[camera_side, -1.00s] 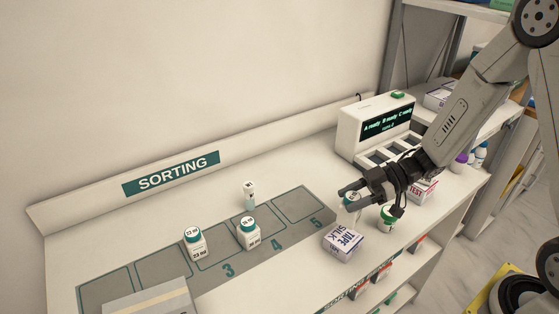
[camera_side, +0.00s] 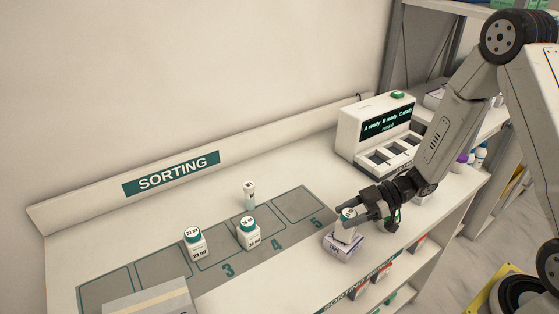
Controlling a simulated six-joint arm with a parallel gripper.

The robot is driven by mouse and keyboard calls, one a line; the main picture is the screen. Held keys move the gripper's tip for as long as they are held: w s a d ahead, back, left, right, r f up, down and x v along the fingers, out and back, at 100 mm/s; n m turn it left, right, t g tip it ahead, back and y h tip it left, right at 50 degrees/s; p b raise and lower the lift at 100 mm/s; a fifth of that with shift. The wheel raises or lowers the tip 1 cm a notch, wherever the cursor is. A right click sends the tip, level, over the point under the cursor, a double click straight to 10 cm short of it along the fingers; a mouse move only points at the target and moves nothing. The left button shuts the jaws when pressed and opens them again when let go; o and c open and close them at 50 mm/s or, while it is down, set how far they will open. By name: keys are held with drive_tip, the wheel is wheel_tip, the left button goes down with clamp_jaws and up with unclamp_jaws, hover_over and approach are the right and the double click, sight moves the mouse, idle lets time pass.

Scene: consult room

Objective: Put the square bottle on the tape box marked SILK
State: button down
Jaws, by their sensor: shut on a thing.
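My gripper (camera_side: 354,212) is shut on a small white bottle (camera_side: 343,233) with a pale marked top, which I take to be the square bottle. The fingers cover part of it, so its shape is hard to make out. It is upright over the tape box (camera_side: 342,252), a white and purple carton near the shelf's front edge. The bottle's base appears at the box's top face; I cannot tell if it touches. The bottle hides most of the box's top lettering.
Teal-capped bottles (camera_side: 194,244) and (camera_side: 248,234) and a slim vial (camera_side: 249,195) stand around the numbered grey mat (camera_side: 158,268). A white display machine (camera_side: 376,135) is behind my gripper. A grey box (camera_side: 150,300) is at front left.

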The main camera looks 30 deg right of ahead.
drive_tip(key=shift+f, duration=0.2)
drive_tip(key=shift+c, duration=0.8)
unclamp_jaws()
drive_tip(key=shift+r, duration=0.15)
drive_tip(key=shift+s+d+r, duration=0.1)
drive_tip(key=shift+d+r, duration=0.1)
drive_tip(key=shift+d, duration=0.2)
drive_tip(key=v, duration=1.1)
drive_tip(key=shift+s, duration=0.15)
